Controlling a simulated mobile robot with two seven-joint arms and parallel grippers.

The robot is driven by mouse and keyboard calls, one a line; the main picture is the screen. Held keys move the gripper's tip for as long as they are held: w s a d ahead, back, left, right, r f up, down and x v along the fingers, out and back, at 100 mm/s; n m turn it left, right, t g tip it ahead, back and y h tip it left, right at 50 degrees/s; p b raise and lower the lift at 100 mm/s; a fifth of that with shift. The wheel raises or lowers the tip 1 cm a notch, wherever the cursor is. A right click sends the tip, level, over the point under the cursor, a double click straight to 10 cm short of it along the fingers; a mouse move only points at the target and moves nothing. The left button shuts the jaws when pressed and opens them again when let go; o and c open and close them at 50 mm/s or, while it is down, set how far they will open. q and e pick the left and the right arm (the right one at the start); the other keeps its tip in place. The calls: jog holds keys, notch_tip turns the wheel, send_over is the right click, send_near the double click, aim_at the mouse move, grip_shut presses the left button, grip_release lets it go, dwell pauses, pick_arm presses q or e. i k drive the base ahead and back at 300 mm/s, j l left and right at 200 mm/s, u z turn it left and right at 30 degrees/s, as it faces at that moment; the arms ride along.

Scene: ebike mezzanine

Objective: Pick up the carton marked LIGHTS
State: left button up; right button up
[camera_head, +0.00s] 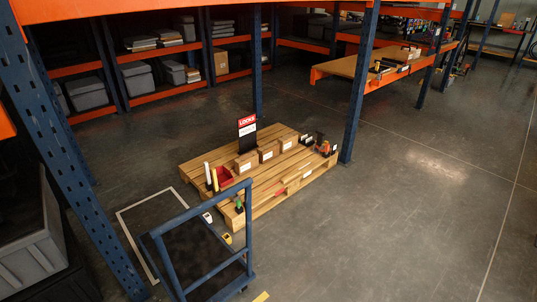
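Several small brown cartons stand in a row on a wooden pallet (203,159) near the middle of the head view. The left carton (246,163), the middle carton (268,153) and the right carton (288,143) each carry a pale label. The labels are too small to read, so I cannot tell which one is marked LIGHTS. Neither of my grippers is in view.
A red-topped sign (247,122) stands behind the cartons. A red bin (223,177) and upright tubes sit on the pallet's left. A blue cart (205,250) stands in front, and a blue post (357,90) at the right. The floor (400,220) is clear on the right.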

aim_at(270, 151)
jog(key=i+l+z, duration=0.25)
jog(key=i+z, duration=0.25)
jog(key=i, duration=0.15)
jog(key=i+l+z, duration=0.15)
jog(key=i+z, duration=0.2)
jog(key=i, duration=0.25)
jog(key=i+z, duration=0.3)
jog(key=i, duration=0.25)
jog(key=i+u, duration=0.4)
jog(key=i, duration=0.15)
jog(key=i+l+u, duration=0.25)
jog(key=i+u, duration=0.15)
jog(key=i, duration=0.15)
jog(key=i+u, duration=0.25)
jog(key=u, duration=0.2)
jog(key=i+l+u, duration=0.15)
jog(key=u, duration=0.3)
jog(key=i+l+u, duration=0.25)
jog(key=u, duration=0.15)
jog(key=i+l+u, duration=0.2)
jog(key=u, duration=0.25)
jog(key=i+l+u, duration=0.1)
jog(key=l+u, duration=0.35)
jog(key=i+l+u, duration=0.1)
jog(key=l+u, duration=0.15)
jog(key=i+l+u, duration=0.1)
jog(key=l+u, duration=0.15)
jog(key=i+l, duration=0.1)
jog(key=i, duration=0.1)
